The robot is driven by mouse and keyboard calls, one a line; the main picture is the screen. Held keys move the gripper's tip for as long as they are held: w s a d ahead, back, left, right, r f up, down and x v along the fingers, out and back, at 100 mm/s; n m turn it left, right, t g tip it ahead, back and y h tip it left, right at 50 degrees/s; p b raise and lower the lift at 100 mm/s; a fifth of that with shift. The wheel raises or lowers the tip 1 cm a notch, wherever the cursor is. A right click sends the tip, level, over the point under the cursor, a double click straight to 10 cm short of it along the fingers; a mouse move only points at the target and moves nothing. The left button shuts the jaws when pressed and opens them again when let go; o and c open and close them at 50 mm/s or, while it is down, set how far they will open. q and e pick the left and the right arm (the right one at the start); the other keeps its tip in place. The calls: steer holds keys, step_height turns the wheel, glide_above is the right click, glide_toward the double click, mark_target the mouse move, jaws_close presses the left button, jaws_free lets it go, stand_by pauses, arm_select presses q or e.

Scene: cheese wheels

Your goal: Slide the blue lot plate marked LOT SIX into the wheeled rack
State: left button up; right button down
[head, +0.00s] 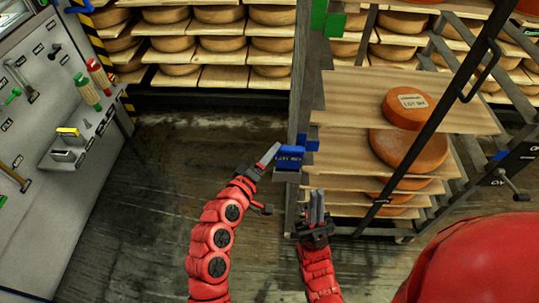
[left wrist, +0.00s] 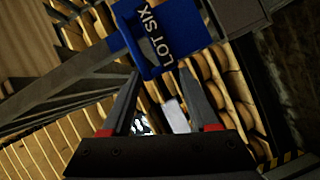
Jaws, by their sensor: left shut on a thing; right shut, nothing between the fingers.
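The blue lot plate (head: 289,158) is at the left post of the wheeled rack (head: 298,90), level with the middle shelves. Its white LOT SIX lettering reads clearly on the plate in the left wrist view (left wrist: 168,38). My left gripper (head: 272,154) is shut on the plate from the left, with the plate at its fingertips (left wrist: 162,72). A small blue piece (head: 312,146) shows just right of the plate at the post. I cannot tell whether the plate is seated in anything there. My right gripper (head: 316,197) is shut and empty, below and right of the plate, in front of the lower shelves.
The rack's boards hold orange cheese wheels (head: 408,108); the top one has a label. A green plate (head: 326,18) is higher on the post. A tool panel (head: 45,110) stands at left, and shelves of cheeses (head: 222,45) behind. Floor between is clear.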

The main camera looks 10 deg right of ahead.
arm_select(q)
steer(key=shift+f+b, duration=0.2)
steer(key=shift+b, duration=0.1)
stand_by(0.4)
steer(key=shift+f, duration=0.3)
steer(key=shift+f+b, duration=2.45)
steer(key=shift+f, duration=0.1)
steer(key=o, duration=1.5)
steer(key=p+v, duration=0.3)
steer(key=v, duration=1.4)
steer(key=shift+a, duration=0.15)
